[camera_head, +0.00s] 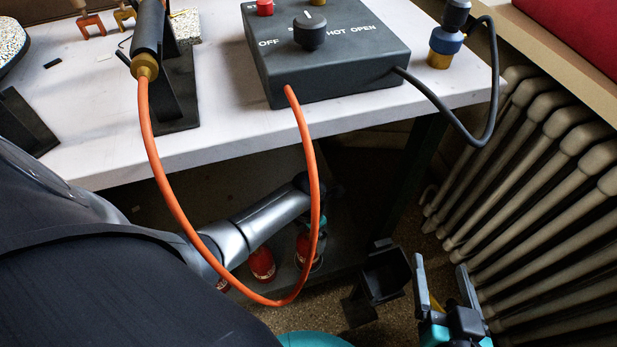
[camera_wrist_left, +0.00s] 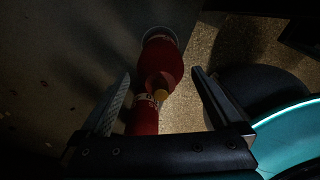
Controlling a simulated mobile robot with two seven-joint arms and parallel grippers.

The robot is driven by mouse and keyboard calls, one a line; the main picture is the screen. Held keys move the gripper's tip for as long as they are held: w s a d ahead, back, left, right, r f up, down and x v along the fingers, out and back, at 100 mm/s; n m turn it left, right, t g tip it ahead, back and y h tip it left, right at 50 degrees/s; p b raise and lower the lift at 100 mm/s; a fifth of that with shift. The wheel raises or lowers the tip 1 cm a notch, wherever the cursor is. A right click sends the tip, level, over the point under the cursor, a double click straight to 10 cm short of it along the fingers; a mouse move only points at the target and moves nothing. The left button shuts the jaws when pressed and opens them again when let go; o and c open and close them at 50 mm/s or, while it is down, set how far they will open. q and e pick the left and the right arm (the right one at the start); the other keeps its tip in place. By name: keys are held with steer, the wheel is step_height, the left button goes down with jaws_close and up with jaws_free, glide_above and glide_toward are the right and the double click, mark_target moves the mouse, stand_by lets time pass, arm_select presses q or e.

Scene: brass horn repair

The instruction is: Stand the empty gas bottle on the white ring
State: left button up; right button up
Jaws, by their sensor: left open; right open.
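My left gripper (camera_head: 318,225) is under the bench in the head view, partly hidden in shadow. In the left wrist view it (camera_wrist_left: 160,95) is open, with a finger on each side of the picture. A red gas bottle (camera_wrist_left: 163,62) shows beyond the fingers, with a pale rim at its far end; I cannot tell whether that rim is the white ring. Another red bottle (camera_wrist_left: 143,120) shows nearer, between the fingers. The head view shows red bottles (camera_head: 262,262) (camera_head: 303,245) low under the bench. I cannot tell which is empty. My right gripper (camera_head: 445,285) is open and empty at lower right.
The white bench (camera_head: 220,85) carries a dark control box (camera_head: 325,50) and a torch (camera_head: 147,45). An orange hose (camera_head: 160,195) loops down in front of my left arm. A radiator (camera_head: 545,170) stands at right. A black bin-like holder (camera_head: 385,272) stands near my right gripper.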

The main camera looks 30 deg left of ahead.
arm_select(q)
steer(key=shift+r+p, duration=0.6)
steer(key=shift+r, duration=0.3)
steer(key=shift+r+p, duration=0.45)
steer(key=shift+r, duration=0.25)
steer(key=shift+r+p, duration=0.3)
steer(key=shift+r, duration=0.15)
step_height(320, 180, up, 2)
steer(key=shift+r+p, duration=0.1)
steer(key=shift+p, duration=0.6)
steer(key=shift+r+p, duration=0.4)
steer(key=shift+r, duration=0.2)
arm_select(e)
steer(key=s+d+f+g+h, duration=0.1)
steer(key=s+d+g+h, duration=0.3)
steer(key=s+d+g, duration=0.2)
steer(key=shift+d+m+g, duration=0.3)
steer(key=shift+d+g, duration=0.7)
steer(key=shift+d, duration=0.6)
